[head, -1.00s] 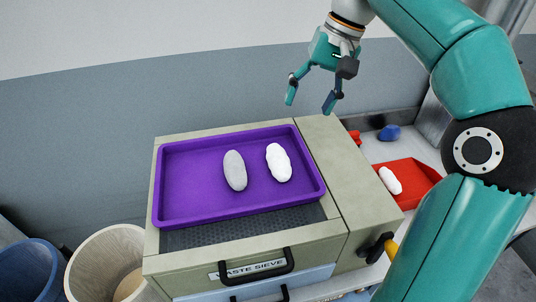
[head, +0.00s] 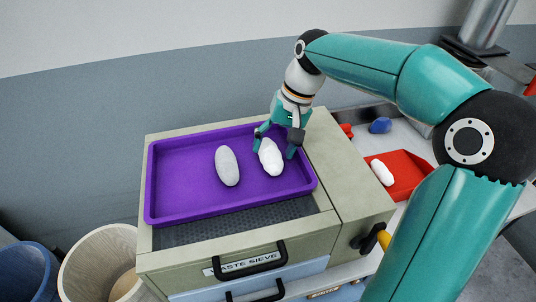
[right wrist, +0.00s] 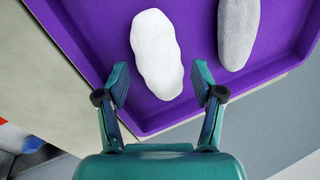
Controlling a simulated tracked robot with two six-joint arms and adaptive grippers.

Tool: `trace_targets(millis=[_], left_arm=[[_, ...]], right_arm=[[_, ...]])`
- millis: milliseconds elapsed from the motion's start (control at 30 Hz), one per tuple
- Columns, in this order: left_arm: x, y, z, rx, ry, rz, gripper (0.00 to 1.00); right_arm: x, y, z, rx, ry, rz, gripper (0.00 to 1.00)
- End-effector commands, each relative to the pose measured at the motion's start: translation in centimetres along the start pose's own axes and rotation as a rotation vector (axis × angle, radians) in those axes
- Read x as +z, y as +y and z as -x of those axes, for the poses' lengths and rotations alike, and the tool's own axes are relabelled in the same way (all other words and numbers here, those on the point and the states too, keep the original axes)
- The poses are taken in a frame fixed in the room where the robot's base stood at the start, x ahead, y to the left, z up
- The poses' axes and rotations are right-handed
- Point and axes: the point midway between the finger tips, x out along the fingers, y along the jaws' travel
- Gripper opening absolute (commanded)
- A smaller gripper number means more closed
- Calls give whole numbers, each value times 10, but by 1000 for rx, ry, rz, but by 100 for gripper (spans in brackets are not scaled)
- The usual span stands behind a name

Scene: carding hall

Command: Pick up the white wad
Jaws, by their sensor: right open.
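A white wad (head: 271,160), a lumpy oval, lies in the right part of a purple tray (head: 185,212). A grey wad (head: 227,166) lies to its left in the same tray. My right gripper (head: 275,143) is open and low over the tray, with its fingers on either side of the white wad's far end. In the right wrist view, the white wad (right wrist: 157,52) has its near end between the two fingertips, and the grey wad (right wrist: 238,30) is to the right, outside the fingers. Nothing is gripped. My left gripper does not show.
The tray sits on a box labelled waste sieve (head: 300,240). Another white wad (head: 382,173) lies in a red tray (head: 412,168) at right, near a blue lump (head: 380,125). A cream bin (head: 100,262) and a blue bin (head: 25,272) stand at lower left.

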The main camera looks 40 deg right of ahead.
Motion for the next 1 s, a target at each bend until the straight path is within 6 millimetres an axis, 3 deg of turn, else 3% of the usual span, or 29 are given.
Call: trace_targets(millis=[133,367,400,700,1000], left_arm=[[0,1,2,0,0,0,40],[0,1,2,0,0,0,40],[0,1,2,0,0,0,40],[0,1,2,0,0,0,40],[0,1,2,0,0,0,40]], right_arm=[[0,0,-15,1,-1,0,68],[0,0,-18,0,1,0,68],[0,0,-18,0,1,0,66],[0,0,-18,0,1,0,19],[0,-1,-16,0,1,1,19]])
